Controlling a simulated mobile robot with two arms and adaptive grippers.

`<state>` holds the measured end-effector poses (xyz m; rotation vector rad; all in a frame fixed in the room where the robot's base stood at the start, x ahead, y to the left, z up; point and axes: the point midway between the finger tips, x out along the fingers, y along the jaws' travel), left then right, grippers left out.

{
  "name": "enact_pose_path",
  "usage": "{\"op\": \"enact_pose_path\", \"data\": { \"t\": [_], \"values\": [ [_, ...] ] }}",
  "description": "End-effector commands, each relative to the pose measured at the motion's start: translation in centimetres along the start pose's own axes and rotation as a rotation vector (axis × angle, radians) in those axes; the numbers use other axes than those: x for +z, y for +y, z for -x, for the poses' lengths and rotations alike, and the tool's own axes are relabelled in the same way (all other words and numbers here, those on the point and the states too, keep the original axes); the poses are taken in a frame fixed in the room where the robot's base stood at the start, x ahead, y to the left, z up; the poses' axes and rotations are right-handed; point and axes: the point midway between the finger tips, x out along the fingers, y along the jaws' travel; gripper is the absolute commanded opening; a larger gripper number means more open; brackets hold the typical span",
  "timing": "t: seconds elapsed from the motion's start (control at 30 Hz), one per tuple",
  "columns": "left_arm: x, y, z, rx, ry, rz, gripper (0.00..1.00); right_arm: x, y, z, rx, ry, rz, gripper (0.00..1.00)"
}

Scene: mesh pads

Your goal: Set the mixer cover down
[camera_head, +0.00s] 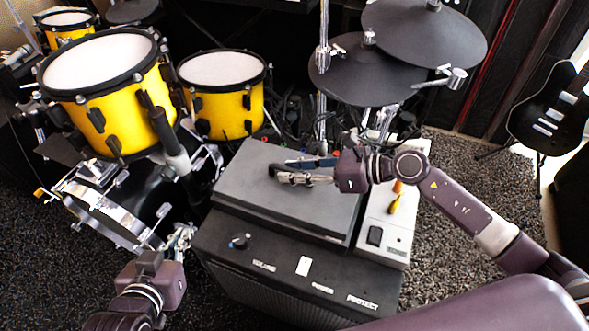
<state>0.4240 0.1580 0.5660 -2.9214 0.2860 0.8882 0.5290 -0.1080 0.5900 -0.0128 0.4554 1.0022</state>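A flat dark grey slab, which looks like the mixer cover (285,208), lies level on or just over the back of the black amplifier (245,262). I cannot tell whether it rests fully. My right gripper (280,168) reaches in from the right, with its fingers low over the middle of the slab's top. The fingers hide what is between them, so I cannot tell whether they hold a grip on the cover. My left gripper (183,236) is at the lower left, beside the amplifier's left edge and apart from the cover. Its finger gap is too small to read.
A pale grey box (377,222) with a black switch stands right of the slab, with a yellow-orange screwdriver-like item (395,203) on it. Yellow drums (222,92) stand at left, dark cymbals (365,75) behind. A black guitar (550,120) stands far right. Carpet is clear at right.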

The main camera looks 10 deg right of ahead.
Motion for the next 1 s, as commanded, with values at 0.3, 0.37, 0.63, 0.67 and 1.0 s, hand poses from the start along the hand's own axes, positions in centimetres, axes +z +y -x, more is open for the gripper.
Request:
{"op": "enact_pose_path", "data": {
  "t": [0.3, 0.37, 0.63, 0.67, 1.0],
  "values": [
    [0.1, 0.1, 0.0, 0.002, -0.004, 0.0, 0.0, 0.1, 0.0, 0.0, 0.0, 0.0, 0.0, 0.28],
    [0.2, 0.1, 0.1, 0.002, -0.011, 0.0, 0.0, 0.2, 0.0, 0.1, 0.0, 0.0, 0.001, 0.28],
    [3.2, -0.3, 0.8, -0.007, -0.135, 0.002, 0.0, 0.1, 0.0, 4.2, -0.003, 0.007, -0.001, 0.28],
    [3.4, -0.4, 0.8, -0.007, -0.143, 0.002, 0.0, 0.1, 0.0, 4.9, -0.003, 0.007, -0.001, 0.28],
    [5.5, -0.6, 1.6, -0.012, -0.234, 0.004, 0.0, 0.2, 0.1, 11.0, -0.001, 0.003, -0.003, 0.28]
  ]
}}
